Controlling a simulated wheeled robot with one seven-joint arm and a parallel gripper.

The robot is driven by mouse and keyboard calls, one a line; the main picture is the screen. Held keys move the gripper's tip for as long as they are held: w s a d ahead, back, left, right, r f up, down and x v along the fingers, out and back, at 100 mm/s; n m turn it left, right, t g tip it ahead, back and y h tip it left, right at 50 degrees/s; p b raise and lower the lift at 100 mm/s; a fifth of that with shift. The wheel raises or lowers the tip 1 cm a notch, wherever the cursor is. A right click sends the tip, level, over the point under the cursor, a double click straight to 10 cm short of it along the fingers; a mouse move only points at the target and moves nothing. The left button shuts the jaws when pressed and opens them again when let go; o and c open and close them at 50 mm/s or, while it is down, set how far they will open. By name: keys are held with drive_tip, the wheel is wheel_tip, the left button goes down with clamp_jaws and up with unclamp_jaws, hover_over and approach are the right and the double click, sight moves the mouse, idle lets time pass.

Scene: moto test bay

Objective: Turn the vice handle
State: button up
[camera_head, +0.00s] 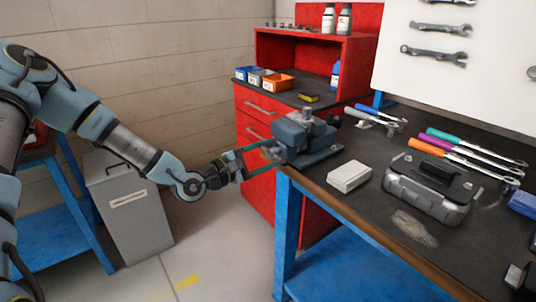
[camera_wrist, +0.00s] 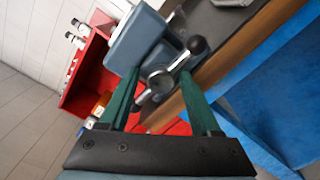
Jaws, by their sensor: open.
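The blue-grey vice (camera_head: 308,135) is mounted at the near left corner of the dark workbench. In the wrist view the vice body (camera_wrist: 135,42) is at the top. Its metal handle (camera_wrist: 196,46) shows a round knob, with the round screw end lower left of it. My gripper (camera_head: 262,153) reaches the vice from the left. In the wrist view its two green fingers (camera_wrist: 158,84) are apart, on either side of the screw end and part of the handle. I cannot tell whether either finger touches the metal.
The workbench (camera_head: 325,197) holds a white block (camera_head: 348,177), a grey case (camera_head: 430,186) and coloured-handled tools (camera_head: 465,150). A red cabinet (camera_head: 262,135) with small bins stands behind the vice. A grey bin (camera_head: 130,210) stands at left. The floor below my gripper is open.

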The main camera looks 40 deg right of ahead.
drive_tip(key=a+b, duration=0.3)
drive_tip(key=a, duration=0.8)
drive_tip(key=shift+w, duration=0.3)
drive_tip(key=w+a+f+m+t+y, duration=0.2)
drive_tip(key=w+a+f+m+y, duration=0.25)
drive_tip(key=a+f+y, duration=0.35)
drive_tip(key=w+a+f+m+t+y, duration=0.1)
drive_tip(key=w+a+y, duration=0.15)
drive_tip(key=a, duration=0.45)
drive_tip(key=w+a+f+m+t+y, duration=0.1)
drive_tip(key=w+a+y, duration=0.15)
drive_tip(key=a, duration=0.45)
drive_tip(key=s+a+r+y, duration=0.2)
drive_tip(key=a+r, duration=0.3)
drive_tip(key=a, duration=0.3)
drive_tip(key=s+a+r+g+y, duration=0.1)
drive_tip(key=s+a+r, duration=0.3)
drive_tip(key=a, duration=0.4)
drive_tip(key=shift+s+r+m+y, duration=0.25)
drive_tip(key=shift+r+m+y, duration=0.2)
drive_tip(key=shift+r+y, duration=0.4)
